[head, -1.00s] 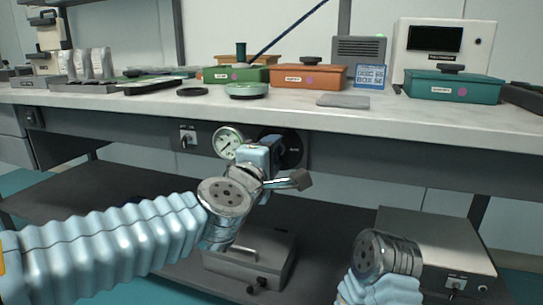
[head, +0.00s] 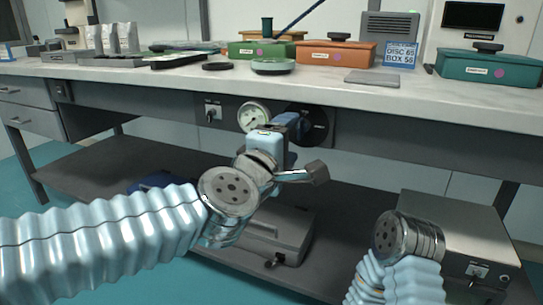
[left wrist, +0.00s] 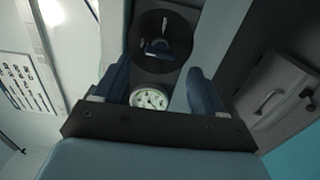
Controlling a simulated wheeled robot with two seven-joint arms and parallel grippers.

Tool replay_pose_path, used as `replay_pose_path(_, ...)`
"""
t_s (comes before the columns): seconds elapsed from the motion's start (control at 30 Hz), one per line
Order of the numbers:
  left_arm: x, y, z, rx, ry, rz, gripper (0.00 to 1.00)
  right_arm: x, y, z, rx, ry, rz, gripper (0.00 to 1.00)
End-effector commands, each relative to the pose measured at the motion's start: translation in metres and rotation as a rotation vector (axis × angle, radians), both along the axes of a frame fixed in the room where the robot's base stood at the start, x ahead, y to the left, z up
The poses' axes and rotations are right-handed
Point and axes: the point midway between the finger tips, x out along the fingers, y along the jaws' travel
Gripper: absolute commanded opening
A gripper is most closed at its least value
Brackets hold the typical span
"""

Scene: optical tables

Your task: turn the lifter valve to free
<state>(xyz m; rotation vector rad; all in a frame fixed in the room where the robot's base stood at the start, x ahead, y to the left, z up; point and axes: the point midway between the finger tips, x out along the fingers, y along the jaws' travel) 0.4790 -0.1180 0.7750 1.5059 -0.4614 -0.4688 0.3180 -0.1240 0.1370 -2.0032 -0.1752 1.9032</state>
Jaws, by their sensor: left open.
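The lifter valve is a round black disc (head: 319,128) on the dark panel under the tabletop, right of a white-faced pressure gauge (head: 253,117). My left gripper (head: 296,122) is in front of the panel and hides the left part of the disc. In the left wrist view the disc (left wrist: 178,28) with its small handle (left wrist: 157,47) lies ahead, beyond the fingertips, and the gauge (left wrist: 149,98) shows between the fingers. The left gripper (left wrist: 157,75) is open, with nothing between its fingers. The handle's setting is too dark to read. Only my right wrist shows at lower right; its gripper is not visible.
A switch plate (head: 209,111) sits left of the gauge. The tabletop (head: 310,90) overhangs the panel and holds green and orange boxes. Below, a grey case (head: 283,240) and a metal box (head: 455,225) stand on the lower shelf (head: 95,178).

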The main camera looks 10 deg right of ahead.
Motion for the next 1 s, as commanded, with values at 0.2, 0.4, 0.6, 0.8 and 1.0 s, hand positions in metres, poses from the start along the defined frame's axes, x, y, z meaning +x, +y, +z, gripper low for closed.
replay_pose_path(0.2, -0.044, 0.031, 0.001, 0.0, -0.001, 0.002, 0.7, 0.0, 0.0, 0.003, 0.0, 0.0, 0.0, 0.0)
replay_pose_path(0.4, -0.068, 0.046, 0.0, -0.001, 0.001, 0.002, 0.7, 0.0, 0.0, 0.006, 0.0, 0.001, 0.0, 0.0)
replay_pose_path(0.6, -0.073, 0.05, -0.001, 0.0, 0.001, 0.001, 0.7, 0.0, 0.0, 0.006, 0.0, 0.001, 0.0, 0.0)
replay_pose_path(0.8, -0.072, 0.05, -0.001, 0.001, 0.002, 0.002, 0.7, 0.0, 0.0, 0.006, 0.0, 0.002, 0.001, 0.0)
replay_pose_path(1.0, -0.036, 0.055, -0.056, 0.133, 0.042, 0.027, 0.7, 0.0, 0.0, 0.006, 0.0, 0.001, 0.0, 0.0)
